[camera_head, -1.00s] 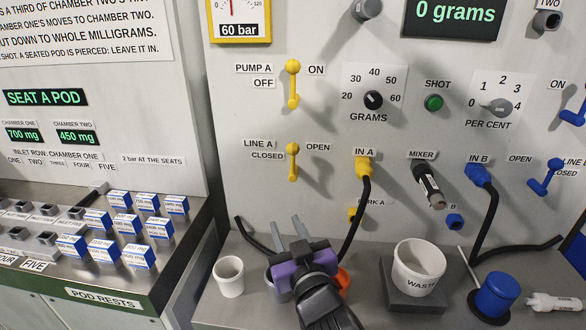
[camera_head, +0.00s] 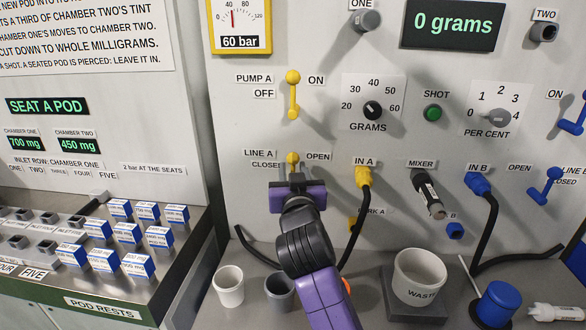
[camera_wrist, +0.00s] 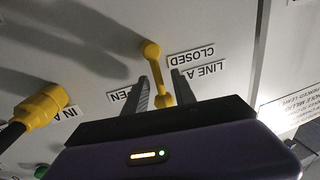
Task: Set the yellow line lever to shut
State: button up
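The yellow line A lever (camera_head: 292,157) is on the wall panel between the CLOSED and OPEN labels. In the camera_head view only its upper knob shows; my gripper hides the rest. In the wrist view, which is upside down, the lever (camera_wrist: 152,65) stands nearly upright. My gripper (camera_head: 297,178) is raised in front of the lever. In the wrist view its two fingers (camera_wrist: 163,88) are apart, one on each side of the lever, with a gap visible. I cannot tell whether either finger touches it.
The yellow pump A lever (camera_head: 293,95) is above. The yellow IN A plug (camera_head: 363,177) and its black hose are to the right. A white cup (camera_head: 229,286), a grey cup (camera_head: 280,292) and the waste tub (camera_head: 418,277) stand on the bench below.

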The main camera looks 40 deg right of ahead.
jog(key=shift+w+d, duration=0.25)
grip_shut()
dwell(1.4)
